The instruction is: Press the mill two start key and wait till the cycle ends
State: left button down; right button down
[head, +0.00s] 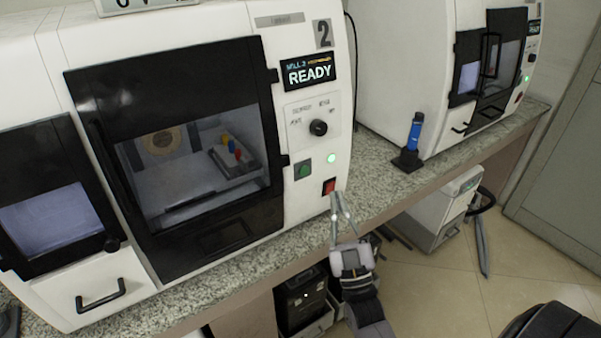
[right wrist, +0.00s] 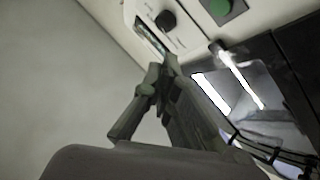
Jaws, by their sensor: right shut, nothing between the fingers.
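Mill two (head: 300,95) is a white machine with a "2" label, and its display (head: 308,70) reads READY. The green key (head: 303,169) is on its front panel, left of a lit green lamp (head: 332,158) and above a red switch (head: 329,187). The green key also shows at the top of the right wrist view (right wrist: 222,8). My right gripper (head: 338,197) is shut and empty, its tips just below the red switch in the picture. In the right wrist view its fingertips (right wrist: 168,65) come together below a black knob (right wrist: 166,20). I cannot tell whether they touch the panel. My left gripper is out of view.
The mill's dark door (head: 185,70) is shut, with small coloured parts (head: 233,150) behind its window. A blue handheld tool (head: 415,132) stands on the granite counter (head: 375,197). Another mill (head: 405,60) stands to the right.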

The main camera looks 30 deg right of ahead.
aim_at(304, 171)
jog(key=w+b, duration=0.3)
jog(key=w, duration=0.5)
jog(key=shift+w+a+f, duration=0.25)
jog(key=shift+w+a, duration=0.05)
jog(key=shift+w, duration=0.1)
dwell(1.4)
jog(key=shift+w, duration=0.45)
jog(key=shift+w+a+b, duration=0.1)
jog(key=shift+w+b, duration=0.2)
jog(key=shift+b, duration=0.05)
dwell(0.4)
jog(key=shift+s, duration=0.1)
jog(key=shift+s+p, duration=0.35)
jog(key=shift+s, duration=0.35)
